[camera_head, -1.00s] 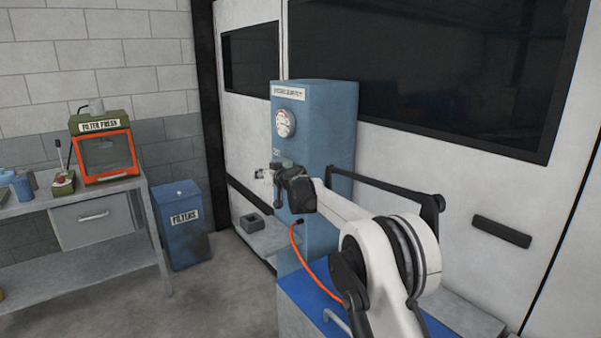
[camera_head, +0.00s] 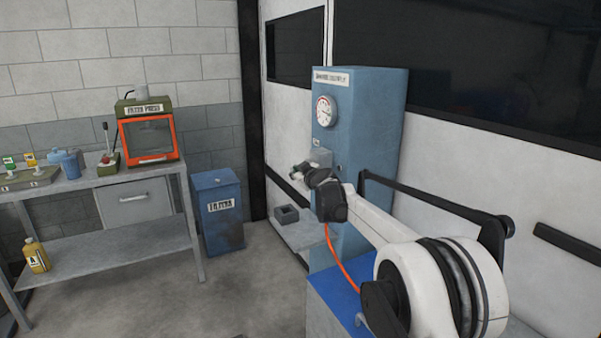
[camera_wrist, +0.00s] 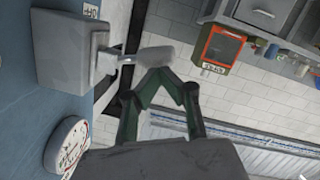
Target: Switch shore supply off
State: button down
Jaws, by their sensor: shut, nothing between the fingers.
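The blue supply cabinet (camera_head: 358,170) stands against the white wall in the head view, with a name label and a round dial (camera_head: 326,110) on its front. A grey switch box (camera_head: 321,156) sits below the dial. In the wrist view the switch box (camera_wrist: 68,50) shows large, with a pale lever (camera_wrist: 150,56) sticking out from it and part of an "OFF" label beside it. My gripper (camera_head: 297,171) is in front of the cabinet. In the wrist view its green fingers (camera_wrist: 166,74) meet at the tips, empty, close beside the lever; I cannot tell if they touch it.
A grey shelf (camera_head: 308,238) with a small dark tray (camera_head: 287,214) juts out below the switch box. An orange hose (camera_head: 343,262) hangs under my arm. A blue filters bin (camera_head: 220,228) and a workbench with an orange-fronted filter press (camera_head: 148,141) stand left. Floor between is clear.

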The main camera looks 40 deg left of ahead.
jog(key=r+v, duration=0.2)
jog(key=v, duration=1)
jog(key=shift+s+r, duration=0.2)
jog(key=shift+s, duration=0.05)
